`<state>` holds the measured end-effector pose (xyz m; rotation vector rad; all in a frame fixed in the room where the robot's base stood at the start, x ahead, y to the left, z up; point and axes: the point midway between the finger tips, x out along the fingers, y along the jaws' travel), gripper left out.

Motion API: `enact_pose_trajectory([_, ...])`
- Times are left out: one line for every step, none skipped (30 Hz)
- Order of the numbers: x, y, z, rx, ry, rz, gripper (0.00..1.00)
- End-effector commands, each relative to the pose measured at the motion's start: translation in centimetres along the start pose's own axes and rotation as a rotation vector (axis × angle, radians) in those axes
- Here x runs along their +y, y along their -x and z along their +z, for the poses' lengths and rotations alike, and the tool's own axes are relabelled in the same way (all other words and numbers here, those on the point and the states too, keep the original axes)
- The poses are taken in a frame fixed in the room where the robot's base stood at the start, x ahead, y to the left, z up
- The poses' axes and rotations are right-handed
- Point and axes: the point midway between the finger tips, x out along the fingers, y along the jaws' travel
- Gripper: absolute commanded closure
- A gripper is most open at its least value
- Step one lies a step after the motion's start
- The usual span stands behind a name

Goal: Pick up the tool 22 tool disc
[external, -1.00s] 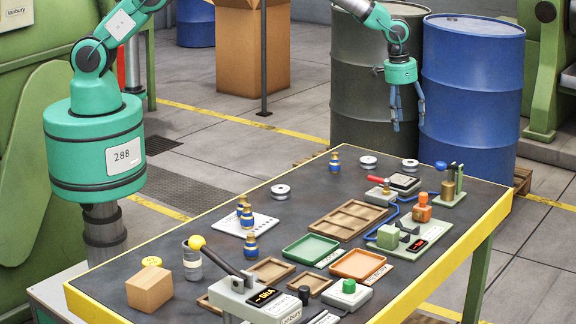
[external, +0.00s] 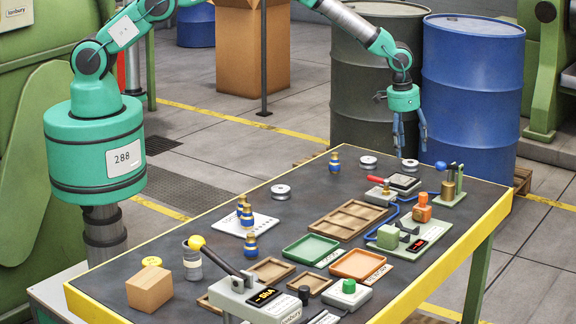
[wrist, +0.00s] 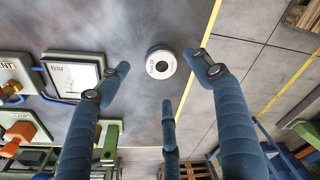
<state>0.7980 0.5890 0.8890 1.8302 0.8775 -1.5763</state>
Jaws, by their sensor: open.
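The tool 22 tool disc (wrist: 161,64) is a pale metal ring with a dark centre hole and small lettering that appears to read "Tool 22". It lies flat on the dark table top near an edge. In the external view it seems to be the disc (external: 410,164) at the table's far end. My gripper (external: 411,148) hangs just above it, fingers pointing down. In the wrist view my blue three-fingered gripper (wrist: 160,88) is open and empty, its fingers spread around the disc's surroundings without visible contact.
Two similar discs (external: 368,163) (external: 281,191) lie on the table. A gauge box marked "bar" (wrist: 73,76) and a valve panel (wrist: 14,85) stand left of the disc in the wrist view. Blue (external: 472,90) and dark (external: 375,85) drums stand behind the table.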

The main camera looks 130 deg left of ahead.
Motion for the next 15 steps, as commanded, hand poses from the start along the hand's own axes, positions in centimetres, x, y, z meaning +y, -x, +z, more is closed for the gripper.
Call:
enact_pose_trajectory([0.0,-0.04,-0.03,0.001,0.0,0.0,0.35])
enact_pose_trajectory([0.0,-0.05,-0.03,0.001,0.0,0.0,0.35])
enact_pose_trajectory([0.0,-0.04,-0.04,0.001,0.0,0.0,0.35])
enact_pose_trajectory([0.0,-0.03,-0.04,0.001,0.0,0.0,0.35])
enact_pose_trajectory([0.0,-0.02,-0.04,0.001,0.0,0.0,0.35])
enact_pose_trajectory([0.0,-0.02,-0.04,0.001,0.0,0.0,0.35])
enact_pose_trajectory([0.0,-0.02,-0.04,0.001,0.0,0.0,0.35])
enact_pose_trajectory([0.0,-0.02,-0.04,0.001,0.0,0.0,0.35])
enact_pose_trajectory([0.0,-0.03,-0.03,0.001,0.0,0.0,0.35])
enact_pose_trajectory([0.0,-0.07,-0.04,0.001,0.0,0.0,0.35])
enact_pose_trajectory([-0.01,-0.14,-0.03,0.0,0.0,0.0,0.35])
enact_pose_trajectory([-0.02,-0.29,-0.03,0.0,0.0,0.0,0.35])
enact_pose_trajectory([-0.02,-0.45,-0.03,0.0,0.0,0.0,0.35])
enact_pose_trajectory([-0.03,-0.63,-0.04,0.0,0.0,0.0,0.35])
enact_pose_trajectory([-0.05,-0.93,-0.06,0.0,0.0,0.0,0.35])
